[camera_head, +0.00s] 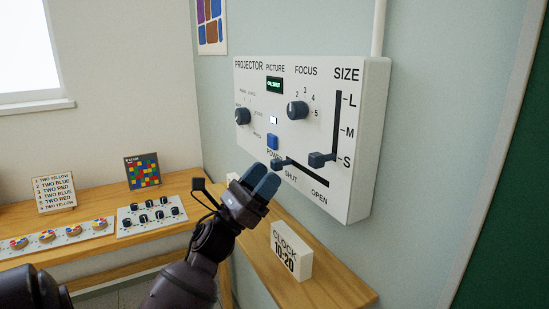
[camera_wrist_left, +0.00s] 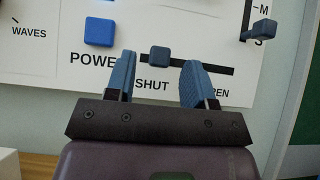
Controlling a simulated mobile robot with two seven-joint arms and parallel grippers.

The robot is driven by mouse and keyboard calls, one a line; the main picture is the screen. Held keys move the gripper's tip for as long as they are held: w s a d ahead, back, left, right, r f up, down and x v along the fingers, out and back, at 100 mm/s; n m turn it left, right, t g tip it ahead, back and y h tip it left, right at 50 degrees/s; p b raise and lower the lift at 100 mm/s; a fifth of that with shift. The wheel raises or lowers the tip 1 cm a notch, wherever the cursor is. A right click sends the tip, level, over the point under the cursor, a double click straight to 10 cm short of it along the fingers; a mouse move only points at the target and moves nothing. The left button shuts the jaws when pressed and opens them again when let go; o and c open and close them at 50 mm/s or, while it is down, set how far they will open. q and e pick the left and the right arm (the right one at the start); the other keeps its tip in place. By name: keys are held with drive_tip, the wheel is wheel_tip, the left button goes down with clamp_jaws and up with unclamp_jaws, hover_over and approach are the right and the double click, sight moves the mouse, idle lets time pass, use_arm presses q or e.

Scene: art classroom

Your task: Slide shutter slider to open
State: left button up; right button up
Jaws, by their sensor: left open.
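The shutter slider (camera_head: 277,164) is a small dark blue knob at the SHUT end of a black slot (camera_head: 308,175) low on the white projector panel (camera_head: 350,120). The slot runs right toward OPEN. My left gripper (camera_head: 262,180) is open just in front of and below the knob. In the left wrist view, the slider knob (camera_wrist_left: 159,56) shows between and slightly beyond the two blue fingertips of the left gripper (camera_wrist_left: 158,72), with gaps on both sides. I cannot tell how far the fingers are from the panel. My right gripper is not in view.
The blue POWER button (camera_head: 272,142) is just above the knob. The SIZE slider (camera_head: 322,159) stands near S, right of the shutter slot. Focus dial (camera_head: 298,110) is higher up. A clock block (camera_head: 291,250) stands on the wooden ledge (camera_head: 335,287) below.

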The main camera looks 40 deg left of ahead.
sight(272, 167)
use_arm(q)
drive_tip(key=shift+p+x, duration=0.4)
drive_tip(key=shift+x, duration=1.6)
drive_tip(key=shift+w, duration=0.1)
clamp_jaws()
